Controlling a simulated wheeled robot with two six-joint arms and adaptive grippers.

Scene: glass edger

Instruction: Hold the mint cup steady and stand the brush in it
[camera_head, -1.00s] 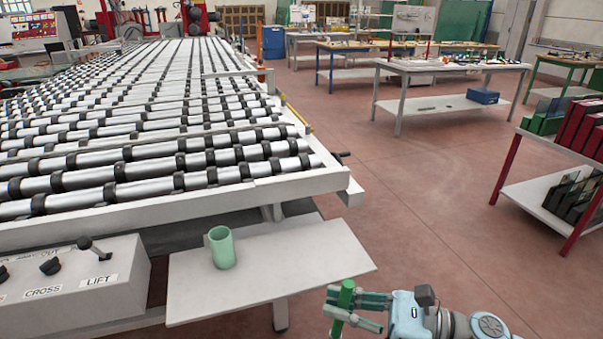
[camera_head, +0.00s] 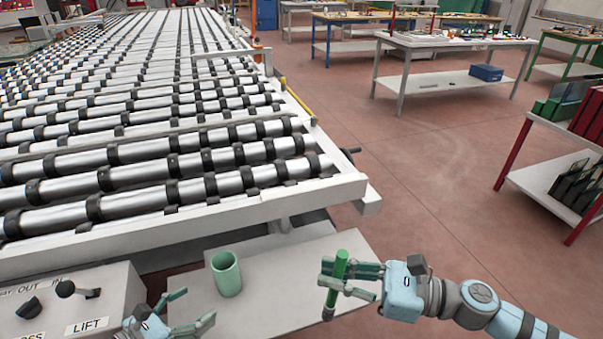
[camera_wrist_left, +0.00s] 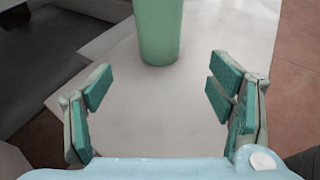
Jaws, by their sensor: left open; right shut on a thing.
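The mint cup (camera_head: 226,275) stands upright on a pale grey shelf board (camera_head: 270,300) below the roller table. My left gripper (camera_head: 192,309) is open and empty, just in front of the cup and a little to its left. In the left wrist view the cup (camera_wrist_left: 158,30) stands beyond the open fingers (camera_wrist_left: 160,95), apart from them. My right gripper (camera_head: 345,277) is shut on the green brush (camera_head: 338,280), held near upright at the board's right side.
The roller table (camera_head: 170,190) lies behind the board, its frame edge close to the cup. A control box (camera_head: 75,305) with knobs and a lever stands at the left. The board is bare between the cup and the brush. Open floor lies at the right.

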